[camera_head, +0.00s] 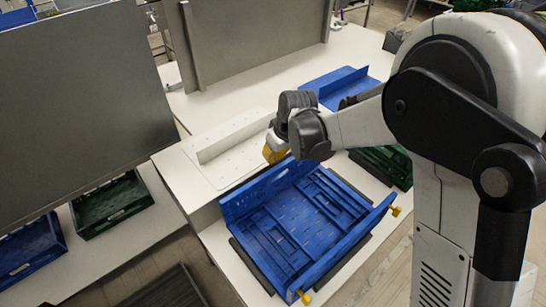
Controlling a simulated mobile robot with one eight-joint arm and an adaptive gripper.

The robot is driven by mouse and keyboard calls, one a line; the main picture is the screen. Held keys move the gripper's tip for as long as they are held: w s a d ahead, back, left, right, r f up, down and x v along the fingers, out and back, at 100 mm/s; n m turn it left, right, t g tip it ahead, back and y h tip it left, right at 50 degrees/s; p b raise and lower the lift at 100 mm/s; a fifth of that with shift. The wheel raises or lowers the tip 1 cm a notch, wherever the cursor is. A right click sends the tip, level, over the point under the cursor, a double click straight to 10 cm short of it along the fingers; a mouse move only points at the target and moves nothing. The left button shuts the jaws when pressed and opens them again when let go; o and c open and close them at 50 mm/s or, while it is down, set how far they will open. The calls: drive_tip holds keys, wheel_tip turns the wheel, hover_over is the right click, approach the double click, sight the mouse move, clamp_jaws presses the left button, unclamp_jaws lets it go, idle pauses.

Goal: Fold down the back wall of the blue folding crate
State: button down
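The blue folding crate (345,251) stands on a white table in the middle of the view. Its long far-left wall (240,199) and its long near-right wall stand up. The near-right wall has a yellow latch at each end, one at the bottom (305,297) and one at the right (396,211). The short walls appear to lie flat inside, over the slotted floor. My gripper (274,151) is just above the upper end of the far-left wall. A yellow part shows at its tip. Contact and finger opening cannot be made out behind the dark wrist.
A white panel with a raised ridge (232,136) lies beyond the crate. Another blue piece (340,84) and a green crate (388,164) lie behind my arm. Green (112,205) and blue (30,249) crates sit at left, below a large grey panel (85,90).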

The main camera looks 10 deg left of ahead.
sight(280, 167)
drive_tip(key=shift+d, duration=0.1)
drive_tip(key=shift+s+d+y+b, duration=0.25)
drive_tip(key=shift+s+y+b, duration=0.05)
drive_tip(key=shift+s+b, duration=0.05)
drive_tip(key=shift+s+d+r+t+y, duration=0.1)
drive_tip(key=shift+s+d+t+y, duration=0.2)
drive_tip(key=shift+t, duration=0.2)
drive_tip(key=shift+s+d+t+y+b, duration=0.65)
drive_tip(key=shift+d+b, duration=0.2)
drive_tip(key=shift+b, duration=0.35)
drive_tip(key=shift+t+y, duration=0.35)
drive_tip(key=shift+y, duration=0.1)
drive_tip(key=shift+s+d+f+b, duration=1.45)
drive_tip(key=shift+s+d+b, duration=0.2)
drive_tip(key=shift+d, duration=0.1)
drive_tip(key=shift+s+d+f+b, duration=1.4)
drive_tip(key=shift+s+d+b, duration=0.2)
drive_tip(key=shift+d, duration=0.1)
